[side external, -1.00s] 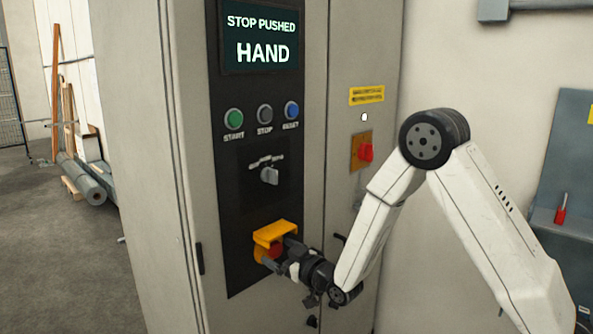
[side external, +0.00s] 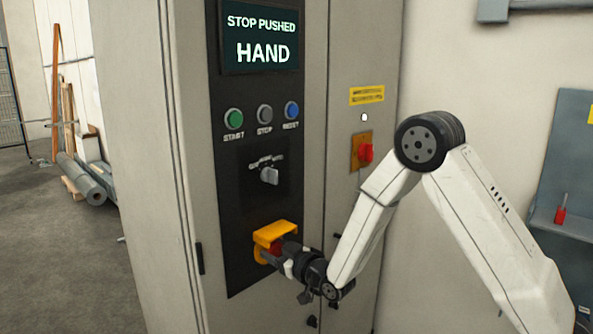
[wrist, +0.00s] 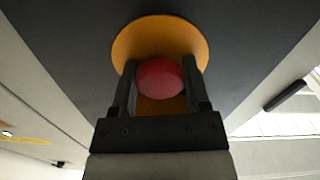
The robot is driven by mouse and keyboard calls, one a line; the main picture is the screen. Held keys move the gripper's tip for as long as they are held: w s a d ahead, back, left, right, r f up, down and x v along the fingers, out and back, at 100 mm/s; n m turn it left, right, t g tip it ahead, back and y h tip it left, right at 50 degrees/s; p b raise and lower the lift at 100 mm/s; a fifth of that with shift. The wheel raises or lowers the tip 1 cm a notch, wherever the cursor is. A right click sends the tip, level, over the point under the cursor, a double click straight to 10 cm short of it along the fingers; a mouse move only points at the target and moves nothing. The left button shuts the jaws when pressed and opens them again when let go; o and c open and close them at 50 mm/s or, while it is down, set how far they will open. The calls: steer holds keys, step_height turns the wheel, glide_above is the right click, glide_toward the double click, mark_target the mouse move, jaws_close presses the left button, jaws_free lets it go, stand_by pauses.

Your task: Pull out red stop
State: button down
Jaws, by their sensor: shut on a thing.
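The red stop button (wrist: 159,77) shows between the two fingers in the wrist view, in front of its round yellow backing plate (wrist: 135,42). In the side view the red stop (side external: 276,249) sits under a yellow hood (side external: 273,233) low on the black panel, partly hidden by the fingers. My gripper (wrist: 158,82) is shut on the red stop, one finger on each side. In the side view my gripper (side external: 273,256) reaches the button from the lower right. The display (side external: 260,36) reads "STOP PUSHED" and "HAND".
Above the stop are a selector switch (side external: 269,176) and the START (side external: 233,117), STOP (side external: 265,114) and RESET (side external: 291,111) buttons. A red rotary switch (side external: 365,153) is on the cabinet to the right. The space before the cabinet's left side is clear.

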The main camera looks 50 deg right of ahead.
steer(key=shift+s, duration=1.1)
steer(key=shift+c, duration=0.3)
jaws_free()
steer(key=shift+s, duration=0.1)
steer(key=s, duration=0.7)
steer(key=shift+s, duration=0.3)
